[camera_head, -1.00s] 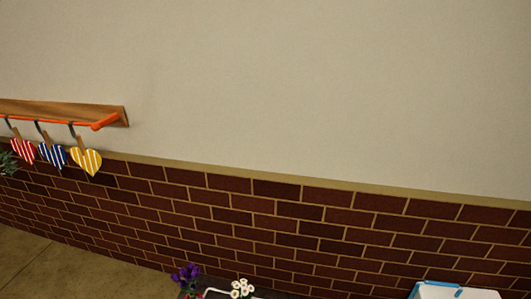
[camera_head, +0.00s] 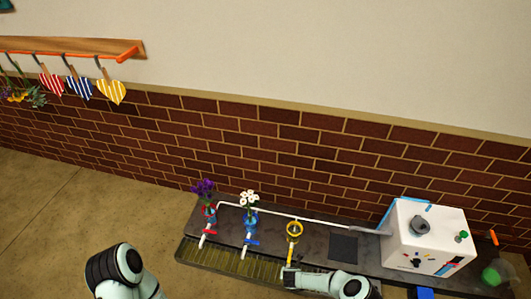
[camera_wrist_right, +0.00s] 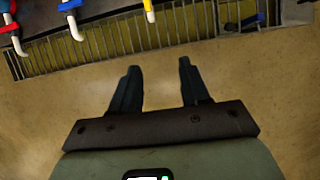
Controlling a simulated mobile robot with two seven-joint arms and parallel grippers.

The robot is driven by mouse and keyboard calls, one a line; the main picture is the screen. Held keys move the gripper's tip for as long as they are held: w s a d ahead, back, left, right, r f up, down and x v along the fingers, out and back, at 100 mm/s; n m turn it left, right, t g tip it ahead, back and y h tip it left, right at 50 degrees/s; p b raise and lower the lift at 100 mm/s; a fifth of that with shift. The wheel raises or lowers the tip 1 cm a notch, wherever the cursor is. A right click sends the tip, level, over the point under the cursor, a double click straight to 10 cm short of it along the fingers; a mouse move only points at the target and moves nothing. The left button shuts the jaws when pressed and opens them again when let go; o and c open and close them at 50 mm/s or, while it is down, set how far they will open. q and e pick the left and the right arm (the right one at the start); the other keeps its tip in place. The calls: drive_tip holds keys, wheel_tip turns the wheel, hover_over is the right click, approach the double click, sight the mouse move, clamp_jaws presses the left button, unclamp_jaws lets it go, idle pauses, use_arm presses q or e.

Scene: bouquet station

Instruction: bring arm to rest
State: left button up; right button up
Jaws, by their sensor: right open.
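My right gripper (camera_wrist_right: 157,72) is open and empty in the right wrist view. Its two dark fingers are apart, with only bare tan floor between and around them. The edge of the counter's grate (camera_wrist_right: 110,45) lies beyond the fingertips, with a visible gap in the picture. In the head view, pale green and black links of my arms show at the bottom left and bottom centre. No left fingers show there, so my left gripper is out of view.
Heart-shaped tags (camera_head: 111,91) hang from a wall rail (camera_head: 60,53). Floor at left is clear.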

use_arm(q)
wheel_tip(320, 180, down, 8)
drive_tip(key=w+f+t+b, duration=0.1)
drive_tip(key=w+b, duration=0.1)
drive_tip(key=b, duration=0.8)
use_arm(e)
drive_tip(key=s+d+r+n+g+y, duration=0.1)
drive_tip(key=s+r+n+g+y, duration=0.15)
drive_tip(key=s+n, duration=1.45)
drive_tip(key=s+r+n+g+y, duration=0.2)
drive_tip(key=s+r+n, duration=0.2)
drive_tip(key=s+n, duration=1.3)
use_arm(q)
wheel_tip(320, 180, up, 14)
drive_tip(key=p, duration=1.4)
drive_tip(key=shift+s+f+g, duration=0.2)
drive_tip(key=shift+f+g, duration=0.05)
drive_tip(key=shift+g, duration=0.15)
use_arm(e)
wheel_tip(320, 180, up, 13)
drive_tip(key=w+n+g, duration=0.1)
drive_tip(key=shift+w, duration=0.35)
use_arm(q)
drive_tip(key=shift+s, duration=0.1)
use_arm(e)
drive_tip(key=shift+s+f, duration=0.1)
